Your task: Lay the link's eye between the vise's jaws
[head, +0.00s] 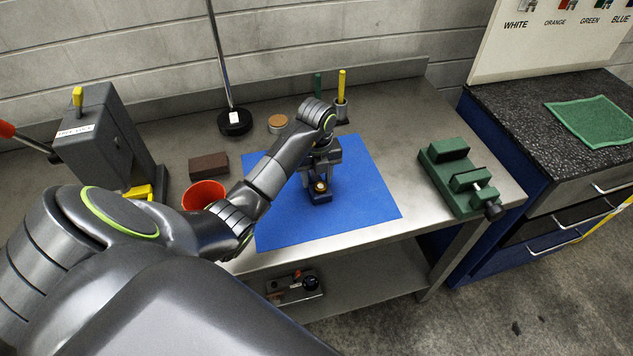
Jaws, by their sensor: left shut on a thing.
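The green vise (476,192) stands at the right end of the steel bench, with a visible gap between its jaws. My left gripper (320,172) is over the blue mat, pointing down, left of the vise and apart from it. It is shut on a small dark blue piece (320,198), which looks like the link, with a brass-coloured round part at its upper middle. The gripper hides part of this piece, and I cannot tell whether it touches the mat. My right gripper is not in view.
The blue mat (372,200) is otherwise clear. A red cup (203,194), a brown block (209,164) and a grey press (97,140) stand to the left. A holder with a yellow stick (341,86) stands behind the mat. Bare bench lies between mat and vise.

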